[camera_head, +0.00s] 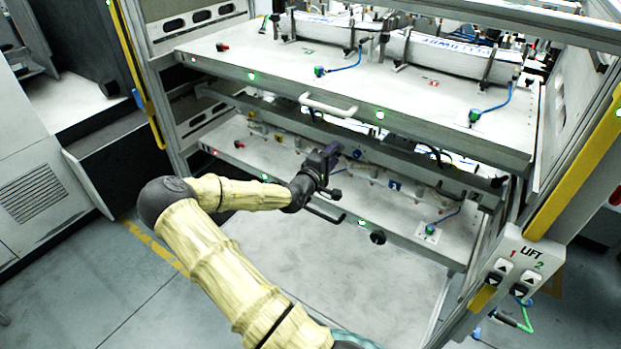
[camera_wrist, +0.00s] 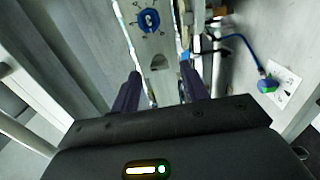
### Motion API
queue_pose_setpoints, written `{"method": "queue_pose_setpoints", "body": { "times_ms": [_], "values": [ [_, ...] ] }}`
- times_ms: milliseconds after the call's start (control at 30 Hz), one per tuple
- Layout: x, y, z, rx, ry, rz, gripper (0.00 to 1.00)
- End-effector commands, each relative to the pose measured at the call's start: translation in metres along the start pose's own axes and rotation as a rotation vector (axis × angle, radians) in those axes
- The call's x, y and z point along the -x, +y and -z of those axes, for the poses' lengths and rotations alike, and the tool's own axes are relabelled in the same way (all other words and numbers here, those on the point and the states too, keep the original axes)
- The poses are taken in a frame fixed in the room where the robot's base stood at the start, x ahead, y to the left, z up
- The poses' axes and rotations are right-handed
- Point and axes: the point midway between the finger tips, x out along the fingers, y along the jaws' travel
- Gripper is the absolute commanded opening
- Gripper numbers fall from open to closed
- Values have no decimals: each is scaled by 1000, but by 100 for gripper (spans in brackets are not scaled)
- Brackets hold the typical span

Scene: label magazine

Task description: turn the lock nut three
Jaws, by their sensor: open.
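A round blue knob (camera_wrist: 150,20) with dark marks around it sits on a grey plate, at the top of the wrist view. It may be the lock nut; I cannot read a number on it. My gripper (camera_wrist: 160,72) is open, its two dark fingers pointing towards the plate, with the knob beyond the fingertips and apart from them. Nothing is held between the fingers. In the head view my gripper (camera_head: 332,154) is at the front of the lower shelf (camera_head: 270,178), below the upper shelf. The knob cannot be told for sure there.
The upper shelf (camera_head: 290,68) with its white handle (camera_head: 328,105) hangs above my gripper. Blue and green cable connectors (camera_wrist: 266,86) stand on the lower shelf to the right. A lift control box (camera_head: 515,270) is on the right post. The floor in front is clear.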

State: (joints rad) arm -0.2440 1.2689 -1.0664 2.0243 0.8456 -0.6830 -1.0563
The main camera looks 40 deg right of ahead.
Motion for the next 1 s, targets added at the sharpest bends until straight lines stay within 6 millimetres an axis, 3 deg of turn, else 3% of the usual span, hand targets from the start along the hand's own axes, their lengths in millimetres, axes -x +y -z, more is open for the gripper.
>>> {"method": "queue_pose_setpoints", "body": {
  "times_ms": [300,700,1000],
  "values": [
    [61,-1,1,0,3,0,45],
    [128,-1,1,0,4,-1,45],
    [150,-1,0,0,1,0,45]
  ]
}}
